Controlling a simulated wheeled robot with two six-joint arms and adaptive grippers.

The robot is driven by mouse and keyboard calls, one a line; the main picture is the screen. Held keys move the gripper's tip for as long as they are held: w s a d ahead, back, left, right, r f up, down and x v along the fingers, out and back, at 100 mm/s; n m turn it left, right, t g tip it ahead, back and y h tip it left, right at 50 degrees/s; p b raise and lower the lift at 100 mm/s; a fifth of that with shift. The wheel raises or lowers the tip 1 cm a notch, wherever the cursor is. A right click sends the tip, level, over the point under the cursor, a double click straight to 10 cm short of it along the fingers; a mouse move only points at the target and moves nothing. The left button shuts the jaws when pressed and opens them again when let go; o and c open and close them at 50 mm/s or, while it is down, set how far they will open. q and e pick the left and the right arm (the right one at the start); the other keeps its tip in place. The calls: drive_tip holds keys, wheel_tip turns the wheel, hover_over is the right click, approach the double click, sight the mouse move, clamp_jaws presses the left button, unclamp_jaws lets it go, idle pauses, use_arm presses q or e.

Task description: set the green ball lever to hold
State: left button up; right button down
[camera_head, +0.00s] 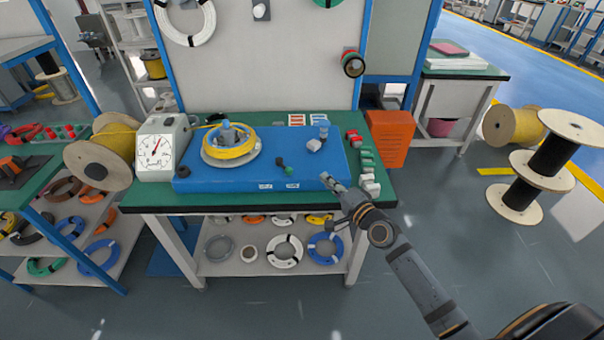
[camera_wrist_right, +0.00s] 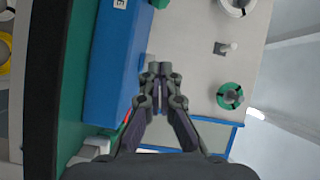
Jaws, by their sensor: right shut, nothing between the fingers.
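The green ball lever (camera_head: 288,171) is on the top of the blue machine box (camera_head: 225,184), right of the middle and near the front edge. Its dark arm leans toward the front right, with the green ball at the low end. Two small white labels are on the box's front face below it; their words are too small to read. My right gripper (camera_head: 326,178) is at the box's front right corner, to the right of the lever and apart from it. In the right wrist view, its fingers (camera_wrist_right: 160,70) are together and empty beside the blue box (camera_wrist_right: 113,65). My left gripper is out of view.
A yellow cable coil (camera_head: 231,151) is on the box's left part. A grey knob-like part (camera_head: 317,141) is at its back right. A dial gauge (camera_head: 155,150) stands left of the box. Small green and white blocks (camera_head: 370,178) line the bench's right side by an orange bin (camera_head: 391,137).

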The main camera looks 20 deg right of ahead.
sight(305, 179)
drive_tip(key=x, duration=0.7)
drive_tip(key=shift+w+a, duration=0.15)
drive_tip(key=shift+w, duration=0.1)
drive_tip(key=a, duration=0.2)
drive_tip(key=shift+s+a+f, duration=0.15)
drive_tip(key=shift+a+f, duration=0.1)
drive_tip(key=shift+a, duration=0.05)
drive_tip(key=shift+s+a, duration=0.1)
drive_tip(key=shift+a, duration=0.4)
drive_tip(key=shift+f, duration=0.15)
